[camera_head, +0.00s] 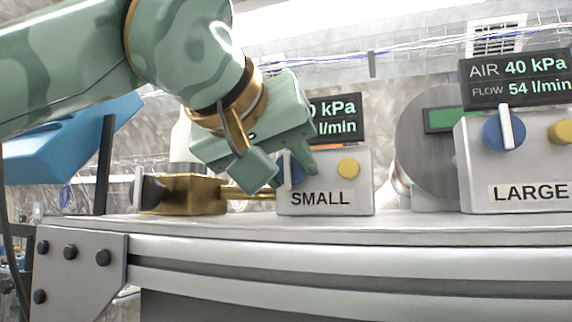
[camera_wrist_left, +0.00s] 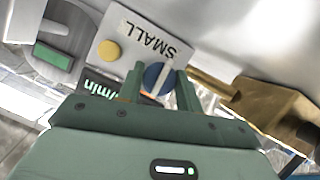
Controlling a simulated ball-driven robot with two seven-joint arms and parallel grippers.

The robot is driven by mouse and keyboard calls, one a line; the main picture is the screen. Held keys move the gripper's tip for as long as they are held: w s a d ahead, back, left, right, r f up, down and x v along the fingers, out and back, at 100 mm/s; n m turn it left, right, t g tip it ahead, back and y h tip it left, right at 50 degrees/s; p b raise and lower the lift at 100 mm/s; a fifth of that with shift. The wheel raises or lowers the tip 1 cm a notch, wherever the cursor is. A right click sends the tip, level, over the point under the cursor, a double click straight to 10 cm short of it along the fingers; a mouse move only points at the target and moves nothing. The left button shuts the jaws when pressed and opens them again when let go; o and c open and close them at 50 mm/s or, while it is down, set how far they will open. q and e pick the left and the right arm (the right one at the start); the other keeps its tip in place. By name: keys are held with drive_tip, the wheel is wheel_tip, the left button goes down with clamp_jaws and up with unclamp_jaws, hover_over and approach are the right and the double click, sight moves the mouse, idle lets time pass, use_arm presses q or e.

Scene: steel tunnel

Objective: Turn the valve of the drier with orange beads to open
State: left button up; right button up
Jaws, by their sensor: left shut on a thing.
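The grey box labelled SMALL (camera_head: 325,182) carries a blue valve knob (camera_wrist_left: 157,76) with a white bar across it, and a yellow button (camera_head: 348,168). My left gripper (camera_head: 284,170) is at this knob, with a finger on each side of its bar, shut on it. In the head view the gripper hides most of the knob. A thin orange strip (camera_head: 328,147) shows above the SMALL box; whether it is beads I cannot tell. The box labelled LARGE (camera_head: 475,165) has its own blue knob (camera_head: 493,134) with an upright white bar. My right gripper is not in view.
A brass block (camera_head: 185,194) with a pipe stands left of the SMALL box. A display (camera_head: 338,118) stands behind that box, partly hidden by my gripper. Another display (camera_head: 515,78) reads 40 kPa and 54 l/min. Bench top (camera_head: 400,226) is clear in front.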

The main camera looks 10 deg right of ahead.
use_arm(q)
drive_tip(key=shift+f+n+h, duration=0.1)
drive_tip(key=shift+n+h, duration=0.5)
drive_tip(key=shift+n, duration=0.5)
drive_tip(key=shift+n+g+h+b, duration=0.4)
drive_tip(key=shift+n+h+b, duration=0.4)
drive_tip(key=shift+n, duration=0.3)
drive_tip(key=o, duration=1)
drive_tip(key=shift+a, duration=0.1)
